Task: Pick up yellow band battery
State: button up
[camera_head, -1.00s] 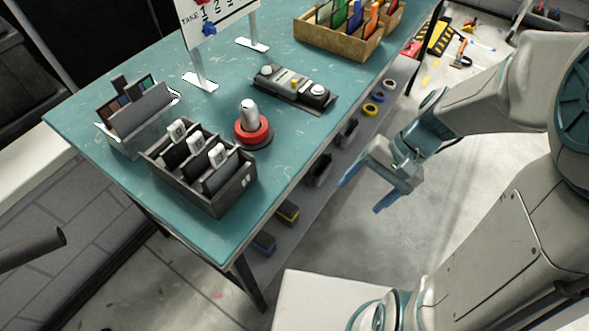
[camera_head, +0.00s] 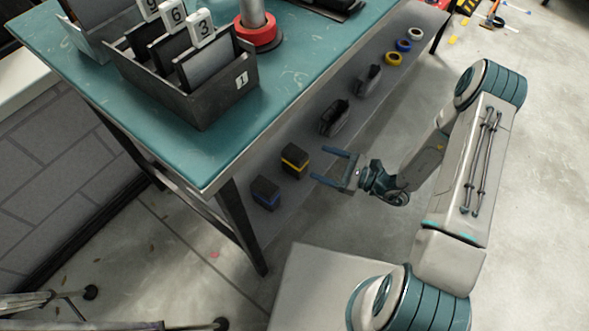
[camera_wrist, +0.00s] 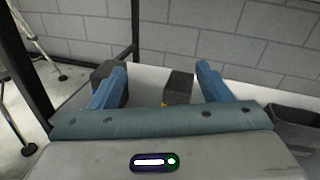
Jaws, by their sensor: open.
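The yellow band battery (camera_head: 295,160) is a black block with a yellow stripe. It stands on the grey lower shelf under the teal table. A similar black block with a blue band (camera_head: 265,193) stands to its left. My gripper (camera_head: 328,166) is open and empty, to the right of the yellow band battery and apart from it, its fingers pointing toward it. In the wrist view the yellow band battery (camera_wrist: 179,87) shows between my two blue fingers, with a bit of yellow low on it; its lower part is hidden by my gripper. The other block (camera_wrist: 104,72) is partly behind the left finger.
The teal tabletop (camera_head: 225,150) overhangs the lower shelf (camera_head: 345,140), and a dark table leg (camera_head: 243,228) stands left of the batteries. Black items (camera_head: 334,117) and tape rolls (camera_head: 393,59) lie farther along the shelf.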

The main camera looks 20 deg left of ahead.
aim_at(303, 167)
notch_tip(303, 167, down, 10)
jog(key=m+t+h+b, duration=0.1)
jog(key=m+t+b, duration=0.2)
jog(key=m+t, duration=0.15)
jog(key=x, duration=0.2)
jog(key=b+x, duration=0.1)
jog(key=x, duration=0.2)
jog(key=f+x, duration=0.1)
jog(key=x, duration=0.1)
jog(key=shift+w+a, duration=0.1)
jog(key=shift+w, duration=0.35)
jog(key=shift+w+r+b+x, duration=0.15)
jog(key=shift+b+x, duration=0.55)
jog(key=shift+x, duration=0.8)
jog(key=shift+w+r+b+x, duration=0.15)
jog(key=shift+b+x, duration=0.5)
jog(key=shift+x, duration=0.9)
jog(key=shift+f, duration=0.1)
jog(key=shift+c, duration=0.3)
jog(key=c, duration=1.3)
